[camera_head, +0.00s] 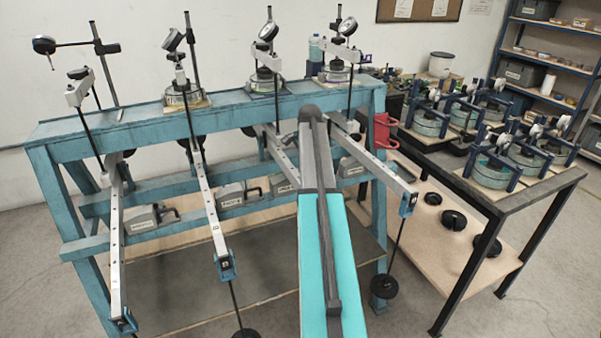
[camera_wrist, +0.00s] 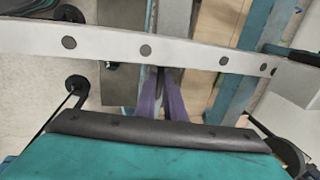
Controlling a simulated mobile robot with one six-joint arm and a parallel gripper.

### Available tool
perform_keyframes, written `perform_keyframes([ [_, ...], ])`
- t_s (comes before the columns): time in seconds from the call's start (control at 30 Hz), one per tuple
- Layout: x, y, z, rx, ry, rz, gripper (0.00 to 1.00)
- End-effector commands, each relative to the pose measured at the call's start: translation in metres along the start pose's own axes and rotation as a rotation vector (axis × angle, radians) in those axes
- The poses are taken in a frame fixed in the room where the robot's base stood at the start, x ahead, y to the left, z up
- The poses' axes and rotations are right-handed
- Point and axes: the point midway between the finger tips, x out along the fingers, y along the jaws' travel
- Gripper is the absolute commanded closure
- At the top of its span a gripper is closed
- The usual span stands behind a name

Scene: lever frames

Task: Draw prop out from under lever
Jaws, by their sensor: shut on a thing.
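The light grey lever (camera_wrist: 105,46), with round dark holes along it, crosses the upper part of the wrist view. My gripper (camera_wrist: 161,82) has two purple fingers reaching up to the lever's lower edge, where their tips pass out of sight. The fingers are close together, shut on the prop. Only a narrow dark strip shows between them, and the lever hides most of the prop. In the head view my own arm covers the gripper and what it holds. I cannot tell from there whether prop and lever touch.
A teal frame (camera_head: 128,130) carries several levers with dial gauges and hanging weights. Grey handled boxes (camera_head: 240,194) sit along its lower rail. A side table (camera_head: 468,189) with round cells stands at the right, over a low wooden board with black weights. Shelves (camera_head: 552,24) stand behind.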

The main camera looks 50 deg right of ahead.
Motion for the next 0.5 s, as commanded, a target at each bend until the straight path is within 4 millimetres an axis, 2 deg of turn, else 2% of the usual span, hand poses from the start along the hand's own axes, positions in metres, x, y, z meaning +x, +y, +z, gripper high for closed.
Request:
perform_keyframes([
  [0.03, -0.002, -0.003, -0.015, 0.007, 0.011, -0.007, 1.0],
  [0.3, -0.003, -0.003, -0.074, 0.009, 0.014, -0.008, 1.0],
  [0.5, -0.003, -0.002, -0.097, 0.006, 0.012, -0.008, 1.0],
])
